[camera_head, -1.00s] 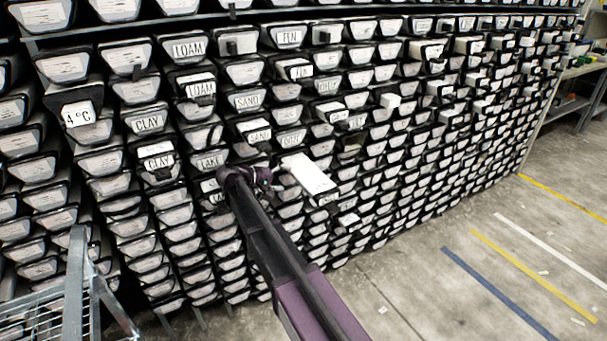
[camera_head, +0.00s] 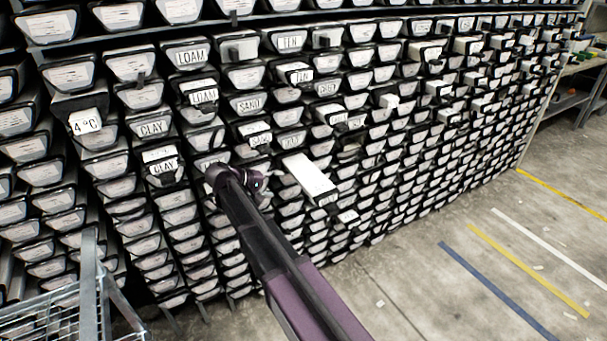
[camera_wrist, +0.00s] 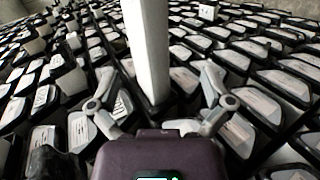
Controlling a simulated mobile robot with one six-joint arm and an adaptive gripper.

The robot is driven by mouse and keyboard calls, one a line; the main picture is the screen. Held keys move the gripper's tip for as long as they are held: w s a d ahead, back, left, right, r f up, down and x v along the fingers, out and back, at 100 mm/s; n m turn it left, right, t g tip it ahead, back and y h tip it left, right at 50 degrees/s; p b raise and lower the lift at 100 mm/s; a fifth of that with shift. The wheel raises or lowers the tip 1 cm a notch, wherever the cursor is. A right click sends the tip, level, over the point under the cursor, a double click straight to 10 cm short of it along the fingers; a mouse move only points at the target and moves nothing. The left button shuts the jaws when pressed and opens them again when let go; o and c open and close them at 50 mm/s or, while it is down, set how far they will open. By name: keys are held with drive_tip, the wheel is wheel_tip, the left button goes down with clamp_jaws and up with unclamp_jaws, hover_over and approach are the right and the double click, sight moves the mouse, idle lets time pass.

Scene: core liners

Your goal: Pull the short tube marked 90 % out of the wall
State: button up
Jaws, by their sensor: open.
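A wall of stacked core tubes with pale labelled ends fills the head view. A long white piece (camera_head: 310,176) sticks out of the wall right of my gripper (camera_head: 256,182). In the wrist view a tall white piece (camera_wrist: 148,45) stands between the spread fingers of my gripper (camera_wrist: 157,82); its lower end meets a dark rim. The fingers are open, one on each side, with gaps beside the piece. I cannot read a 90 % mark on any tube. My arm hides several tube ends below and behind the gripper.
Labels nearby read LOAM (camera_head: 191,57), CLAY (camera_head: 152,128) and 4 °C (camera_head: 87,122). Other white pieces (camera_head: 424,50) jut from the wall at the right. A grey metal frame (camera_head: 88,285) stands at lower left. Floor (camera_head: 440,290) at lower right is open, with painted lines.

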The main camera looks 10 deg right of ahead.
drive_tip(key=s+d+r+g+y+p, duration=0.1)
drive_tip(key=s+d+y+p, duration=0.2)
drive_tip(key=s, duration=0.4)
drive_tip(key=s+d+r+m+g+y+p, duration=0.1)
drive_tip(key=s+d+y+p, duration=0.2)
drive_tip(key=s+y+p, duration=0.2)
drive_tip(key=s+d+r+m+g+y+p, duration=0.1)
drive_tip(key=s+y+p, duration=0.3)
drive_tip(key=s, duration=0.7)
drive_tip(key=shift+d+r+p, duration=0.4)
drive_tip(key=shift+d+p, duration=0.15)
drive_tip(key=shift+d, duration=0.35)
drive_tip(key=c, duration=0.6)
drive_tip(key=shift+a, duration=0.15)
drive_tip(key=shift+a, duration=0.15)
